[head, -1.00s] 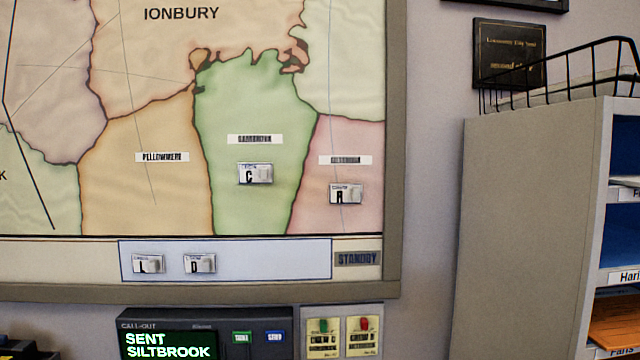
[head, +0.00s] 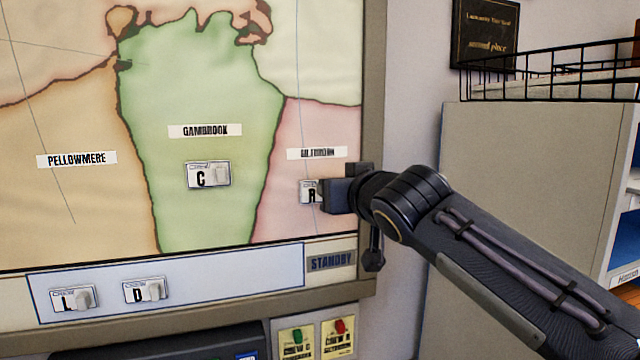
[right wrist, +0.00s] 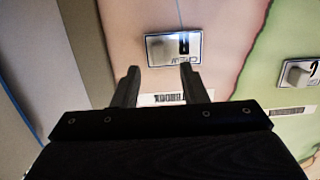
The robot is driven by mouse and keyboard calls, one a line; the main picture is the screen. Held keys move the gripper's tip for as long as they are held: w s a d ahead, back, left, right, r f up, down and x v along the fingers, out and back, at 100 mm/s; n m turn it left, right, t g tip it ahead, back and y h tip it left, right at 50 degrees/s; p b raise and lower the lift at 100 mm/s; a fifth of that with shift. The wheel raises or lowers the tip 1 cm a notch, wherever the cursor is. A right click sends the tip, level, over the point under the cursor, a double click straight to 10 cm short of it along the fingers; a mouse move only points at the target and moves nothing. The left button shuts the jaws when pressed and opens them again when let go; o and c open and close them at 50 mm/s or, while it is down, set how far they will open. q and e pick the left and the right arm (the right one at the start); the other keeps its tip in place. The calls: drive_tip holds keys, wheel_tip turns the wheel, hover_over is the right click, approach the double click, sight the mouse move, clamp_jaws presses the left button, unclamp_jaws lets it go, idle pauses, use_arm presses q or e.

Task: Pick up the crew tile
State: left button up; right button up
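A small white crew tile (head: 308,192) with a grip knob is on the pink area of the wall map; its letter looks like R or A. My right gripper (head: 338,193) is in front of the board and hides the tile's right part. In the right wrist view the same tile (right wrist: 160,48) shows upside down, just beyond the tips of my open right gripper (right wrist: 160,78), with nothing held. Tile C (head: 208,175) is on the green area. Tiles L (head: 73,299) and D (head: 145,291) are on the standby strip (head: 220,277). My left gripper is out of view.
The board's frame (head: 371,120) runs close to my right gripper. A grey shelf cabinet (head: 500,150) with a black wire basket (head: 560,75) stands at right. Below the board are a dark call-out unit (head: 200,342) and crew cards with green (head: 297,337) and red (head: 340,326) knobs.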

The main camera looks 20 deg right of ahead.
drive_tip(key=shift+w+d+f, duration=0.1)
drive_tip(key=shift+w, duration=0.55)
drive_tip(key=shift+w+d+f, duration=0.1)
drive_tip(key=shift+w, duration=0.5)
drive_tip(key=shift+a, duration=0.1)
clamp_jaws()
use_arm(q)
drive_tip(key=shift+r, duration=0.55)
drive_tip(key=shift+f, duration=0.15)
use_arm(e)
drive_tip(key=shift+s+r, duration=0.1)
